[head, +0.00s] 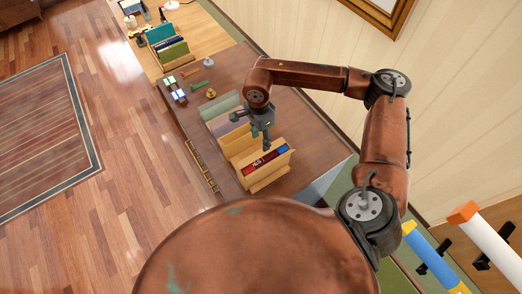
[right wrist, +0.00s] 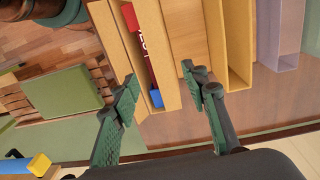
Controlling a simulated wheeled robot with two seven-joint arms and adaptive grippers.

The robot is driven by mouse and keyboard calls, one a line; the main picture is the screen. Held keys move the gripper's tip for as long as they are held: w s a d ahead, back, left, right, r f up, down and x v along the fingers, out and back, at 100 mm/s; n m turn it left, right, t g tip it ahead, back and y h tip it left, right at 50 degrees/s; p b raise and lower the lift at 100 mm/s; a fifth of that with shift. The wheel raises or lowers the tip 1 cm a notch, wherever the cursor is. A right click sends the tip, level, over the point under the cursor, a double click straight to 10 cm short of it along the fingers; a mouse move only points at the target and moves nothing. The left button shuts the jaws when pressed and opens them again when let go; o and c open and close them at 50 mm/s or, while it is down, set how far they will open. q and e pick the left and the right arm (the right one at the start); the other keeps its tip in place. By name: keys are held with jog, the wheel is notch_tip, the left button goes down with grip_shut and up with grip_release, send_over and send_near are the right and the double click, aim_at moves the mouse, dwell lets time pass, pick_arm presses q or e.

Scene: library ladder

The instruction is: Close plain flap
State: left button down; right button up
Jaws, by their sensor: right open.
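A tan box (head: 268,176) stands on the brown table, holding a red item (head: 262,160) with white lettering and a blue one (head: 282,149). A plain tan panel (head: 241,147) rises beside it; I cannot tell for certain whether it is the plain flap. My right gripper (head: 262,141) is open and empty above the back of this box. In the right wrist view, its two fingers (right wrist: 162,92) stand apart, with the box's tan edges and panel (right wrist: 187,38) beyond and between them. Contact is not clear. My left gripper is not in view.
Green (head: 219,104) and lavender (head: 231,127) holders stand behind the tan ones. Small items, including a brass-coloured piece (head: 211,93), lie farther back. The wall is close on the right.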

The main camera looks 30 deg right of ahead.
aim_at(261, 153)
notch_tip(261, 153, down, 6)
jog(key=shift+s+r+p, duration=0.1)
jog(key=shift+s+p, duration=0.05)
jog(key=shift+p, duration=0.8)
jog(key=shift+f, duration=0.7)
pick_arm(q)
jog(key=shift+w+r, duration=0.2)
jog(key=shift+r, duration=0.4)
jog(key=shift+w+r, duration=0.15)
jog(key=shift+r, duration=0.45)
pick_arm(e)
jog(key=shift+c, duration=0.6)
grip_shut()
jog(key=shift+s+d+f+t+b, duration=0.1)
jog(key=shift+f+t+b, duration=0.15)
jog(key=shift+b, duration=0.8)
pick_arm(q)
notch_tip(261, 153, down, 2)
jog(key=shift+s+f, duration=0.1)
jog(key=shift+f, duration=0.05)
pick_arm(e)
jog(key=shift+r, duration=0.2)
jog(key=shift+o, duration=0.6)
grip_release()
